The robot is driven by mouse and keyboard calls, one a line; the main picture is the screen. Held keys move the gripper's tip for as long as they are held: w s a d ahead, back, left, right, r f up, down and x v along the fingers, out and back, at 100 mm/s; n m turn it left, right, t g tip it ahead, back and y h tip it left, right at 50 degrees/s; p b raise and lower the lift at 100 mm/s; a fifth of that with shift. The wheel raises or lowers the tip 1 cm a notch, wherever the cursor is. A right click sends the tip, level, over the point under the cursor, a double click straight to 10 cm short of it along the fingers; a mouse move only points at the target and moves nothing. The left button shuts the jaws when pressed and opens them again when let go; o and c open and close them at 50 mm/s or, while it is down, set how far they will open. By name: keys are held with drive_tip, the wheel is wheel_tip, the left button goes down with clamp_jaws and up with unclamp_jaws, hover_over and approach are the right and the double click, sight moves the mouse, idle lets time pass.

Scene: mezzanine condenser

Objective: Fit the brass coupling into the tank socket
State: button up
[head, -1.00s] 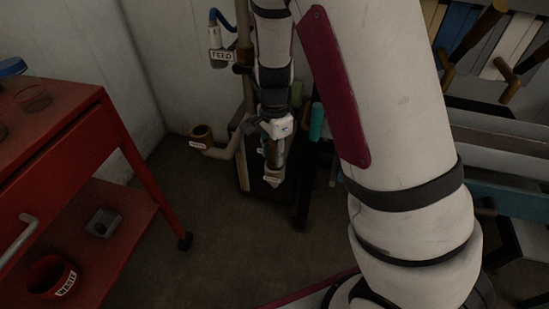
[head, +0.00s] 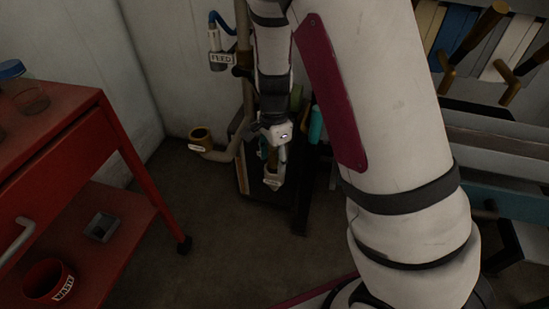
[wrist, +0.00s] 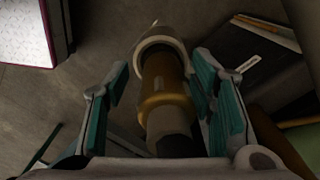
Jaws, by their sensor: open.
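The brass coupling (wrist: 160,85) is a gold-brown cylinder with a wider collar and a dark near end. Its far end sits at the pale ring of the tank socket (wrist: 158,44); how deep it goes I cannot tell. My gripper (wrist: 163,74) is open, with a teal-padded finger on each side of the coupling and a visible gap on both sides. In the head view my gripper (head: 273,160) points down over the pale, labelled socket (head: 273,181). The coupling is mostly hidden there between the fingers.
A pale pipe with a brown open elbow (head: 200,138) stands left of my gripper. A FEED fitting (head: 220,62) hangs on the wall above. A red cart (head: 75,130) with a WASTE bin (head: 48,281) is at left. The floor between is clear.

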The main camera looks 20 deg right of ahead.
wheel_tip(320, 180, up, 12)
drive_tip(key=p, duration=0.4)
drive_tip(key=shift+s+r, duration=0.15)
drive_tip(key=shift+r, duration=0.05)
drive_tip(key=s+a+r+n+y, duration=0.1)
drive_tip(key=s+r+n+y, duration=0.1)
drive_tip(key=s+r+n, duration=0.8)
drive_tip(key=s+d+r+n+h, duration=0.1)
drive_tip(key=s+r+n, duration=0.1)
drive_tip(key=s, duration=0.9)
drive_tip(key=s+r+n+h, duration=0.1)
drive_tip(key=s+r+n, duration=0.2)
drive_tip(key=s, duration=0.8)
drive_tip(key=shift+d+r+n+t, duration=0.3)
drive_tip(key=shift+d+n+t, duration=0.1)
drive_tip(key=shift+n, duration=0.1)
drive_tip(key=shift+r+p, duration=0.1)
drive_tip(key=shift+p, duration=0.25)
wheel_tip(320, 180, up, 21)
drive_tip(key=t+p, duration=0.3)
drive_tip(key=p, duration=1.6)
drive_tip(key=shift+a, duration=0.25)
